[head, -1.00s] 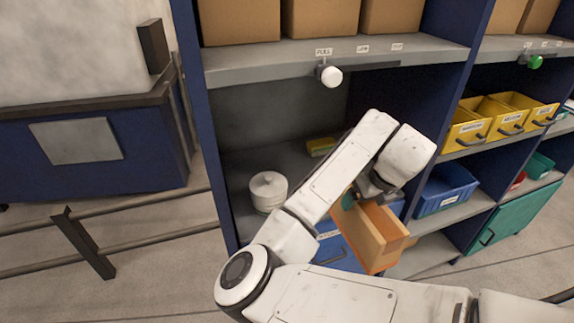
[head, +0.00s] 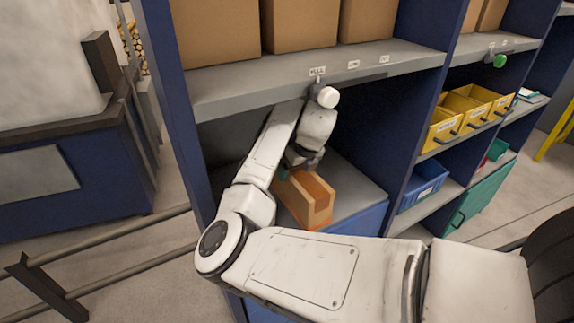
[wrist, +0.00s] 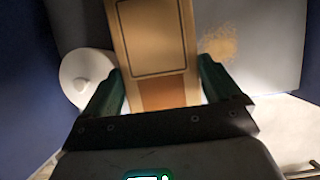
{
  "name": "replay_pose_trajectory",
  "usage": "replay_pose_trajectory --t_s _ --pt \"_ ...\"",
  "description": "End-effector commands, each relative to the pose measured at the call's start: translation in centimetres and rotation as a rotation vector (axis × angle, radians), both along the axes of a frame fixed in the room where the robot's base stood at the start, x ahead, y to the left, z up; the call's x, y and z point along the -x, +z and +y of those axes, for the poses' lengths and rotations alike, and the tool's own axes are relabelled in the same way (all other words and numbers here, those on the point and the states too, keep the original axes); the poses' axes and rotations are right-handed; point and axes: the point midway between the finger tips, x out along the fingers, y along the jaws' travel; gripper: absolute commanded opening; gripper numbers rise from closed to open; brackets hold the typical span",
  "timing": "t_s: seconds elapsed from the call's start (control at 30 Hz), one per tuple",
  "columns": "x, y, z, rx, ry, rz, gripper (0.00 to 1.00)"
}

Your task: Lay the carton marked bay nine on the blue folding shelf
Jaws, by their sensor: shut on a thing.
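In the wrist view, the carton (wrist: 155,40) lies between the two green fingers (wrist: 160,92). A blue panel (head: 352,222) shows below the shelf front; I cannot tell whether it belongs to the blue folding shelf.
A white round tin (wrist: 84,76) stands close left of the carton in the wrist view. A tan patch (wrist: 220,43) marks the surface on the right. Yellow bins (head: 440,128) stand right.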

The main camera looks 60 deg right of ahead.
Motion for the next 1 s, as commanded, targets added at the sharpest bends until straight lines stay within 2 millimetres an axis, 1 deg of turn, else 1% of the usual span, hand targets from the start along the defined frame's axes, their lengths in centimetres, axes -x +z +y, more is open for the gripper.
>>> replay_pose_trajectory --t_s 0.03,0.1,0.2,0.47,0.5,0.6,0.73,0.83,1.0 --pt "-0.9 0.2 -0.6 -0.002 0.001 0.000 0.17" --pt "-2.1 0.2 -1.3 -0.001 0.002 -0.001 0.17" --pt "-3.2 0.1 -2.1 -0.001 0.000 0.000 0.17" --pt "-4.7 0.2 -3.0 0.001 0.000 -0.001 0.17" --pt "-4.9 -0.1 -3.1 -0.002 -0.001 0.000 0.17" --pt "-4.7 -1.7 -3.0 -0.002 0.000 0.003 0.17" --pt "-4.8 -3.1 -3.0 -0.001 0.000 0.001 0.17" --pt "-4.8 -3.5 -3.0 0.001 0.000 0.000 0.17" --pt "-4.8 -3.5 -3.0 0.001 0.000 0.000 0.17"
